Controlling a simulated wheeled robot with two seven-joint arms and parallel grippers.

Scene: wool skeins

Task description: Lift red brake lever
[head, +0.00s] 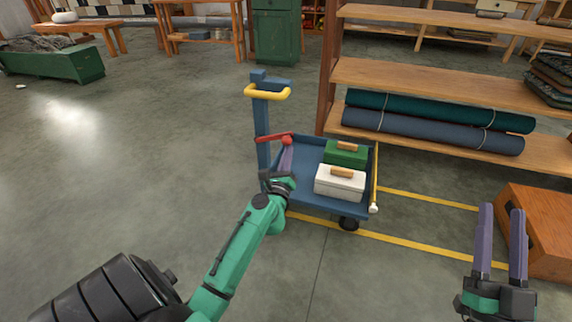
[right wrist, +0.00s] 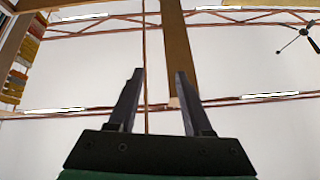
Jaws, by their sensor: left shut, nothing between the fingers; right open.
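The red brake lever (head: 273,138) is on the blue cart (head: 304,196), low on its upright post under the yellow handle (head: 267,93). Its red knob end points right and it lies nearly level. My left gripper (head: 287,158) is shut and empty, its purple fingers pointing up just below the lever's knob end. I cannot tell whether the fingertips touch the lever. My right gripper (head: 502,220) is open and empty, pointing up at the lower right, far from the cart. The right wrist view shows its open fingers (right wrist: 156,90) against the wall and ceiling.
A white box (head: 339,186) and a green box (head: 346,156) with wooden handles sit in the cart. A wooden shelf (head: 450,85) with rolled cloths stands behind. An orange wooden box (head: 540,228) is beside my right gripper. Open floor lies left of the cart.

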